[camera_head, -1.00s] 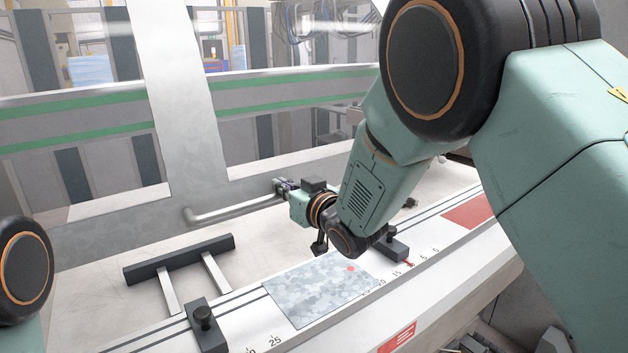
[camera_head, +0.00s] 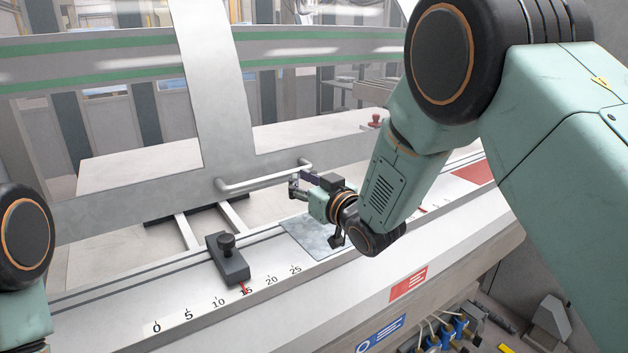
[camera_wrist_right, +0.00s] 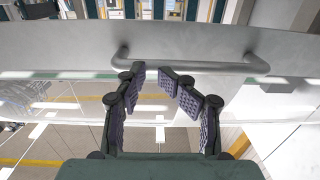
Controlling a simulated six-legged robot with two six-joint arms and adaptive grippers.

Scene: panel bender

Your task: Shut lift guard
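The lift guard (camera_head: 215,85) is a grey frame with clear panes, standing across the machine above the bed. Its tubular handle (camera_head: 258,180) sticks out near the lower edge, and the bar also crosses the wrist view (camera_wrist_right: 225,67). My right gripper (camera_head: 297,184) is at the right part of the handle. In the wrist view its two fingers (camera_wrist_right: 155,79) lean inward with a gap between the tips, close to the bar; I cannot tell whether they touch it. My left gripper is out of view; only part of that arm shows at the left edge.
A black stop with a knob (camera_head: 228,259) sits on the bed by a number scale. A speckled metal sheet (camera_head: 308,240) lies beneath my right gripper. A red mushroom button (camera_head: 375,121) stands behind. Cables and blue fittings (camera_head: 455,328) are below the front edge.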

